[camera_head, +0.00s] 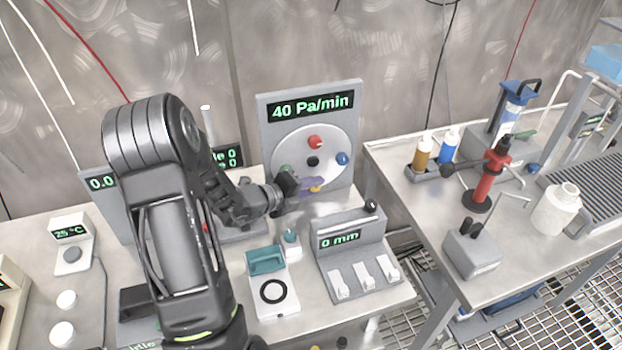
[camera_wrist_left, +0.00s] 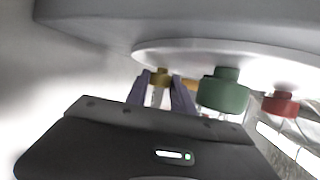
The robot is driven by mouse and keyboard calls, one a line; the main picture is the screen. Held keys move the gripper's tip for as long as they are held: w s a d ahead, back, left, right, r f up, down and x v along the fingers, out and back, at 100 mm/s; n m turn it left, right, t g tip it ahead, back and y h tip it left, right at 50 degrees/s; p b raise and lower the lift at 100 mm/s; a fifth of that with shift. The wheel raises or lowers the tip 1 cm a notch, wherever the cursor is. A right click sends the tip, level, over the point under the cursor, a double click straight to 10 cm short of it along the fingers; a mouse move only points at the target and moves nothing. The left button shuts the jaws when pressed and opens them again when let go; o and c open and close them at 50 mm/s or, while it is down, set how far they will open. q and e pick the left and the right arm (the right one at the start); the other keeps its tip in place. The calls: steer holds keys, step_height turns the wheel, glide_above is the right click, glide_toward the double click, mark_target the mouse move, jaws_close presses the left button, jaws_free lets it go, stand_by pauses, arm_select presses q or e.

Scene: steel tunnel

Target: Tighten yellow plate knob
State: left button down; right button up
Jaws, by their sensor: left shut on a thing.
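The round grey plate (camera_head: 335,148) stands on an upright panel reading 40 Pa/min. It carries a red knob (camera_head: 315,142), a blue knob (camera_head: 342,158), a green knob (camera_head: 285,169) and a black centre knob (camera_head: 313,161). The yellow knob (camera_head: 316,189) is at the bottom, partly hidden by my left gripper (camera_head: 311,185). In the left wrist view, the purple fingers of my left gripper (camera_wrist_left: 163,92) are shut on the yellow knob (camera_wrist_left: 160,77), one on each side. The green knob (camera_wrist_left: 224,92) is close beside the right finger. My right gripper is not in view.
A grey unit reading 0 mm (camera_head: 340,238) with white levers stands just below the panel. A teal-topped block (camera_head: 266,261) is left of it. A second bench at right holds bottles and a red stand (camera_head: 487,180). A gap separates the benches.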

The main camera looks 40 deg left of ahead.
arm_select(q)
steer(key=shift+w+d+r+m+g+y+p, duration=0.1)
steer(key=shift+r+m+g+y+p, duration=0.25)
steer(key=shift+g+p, duration=0.7)
steer(key=shift+f+g+y+p, duration=0.15)
steer(key=shift+g+y+p, duration=0.3)
steer(key=shift+g+p, duration=0.25)
steer(key=c, duration=1.1)
jaws_free()
steer(key=p+v, duration=0.1)
steer(key=v, duration=0.6)
steer(key=shift+s+r, duration=0.25)
steer(key=shift+s, duration=0.05)
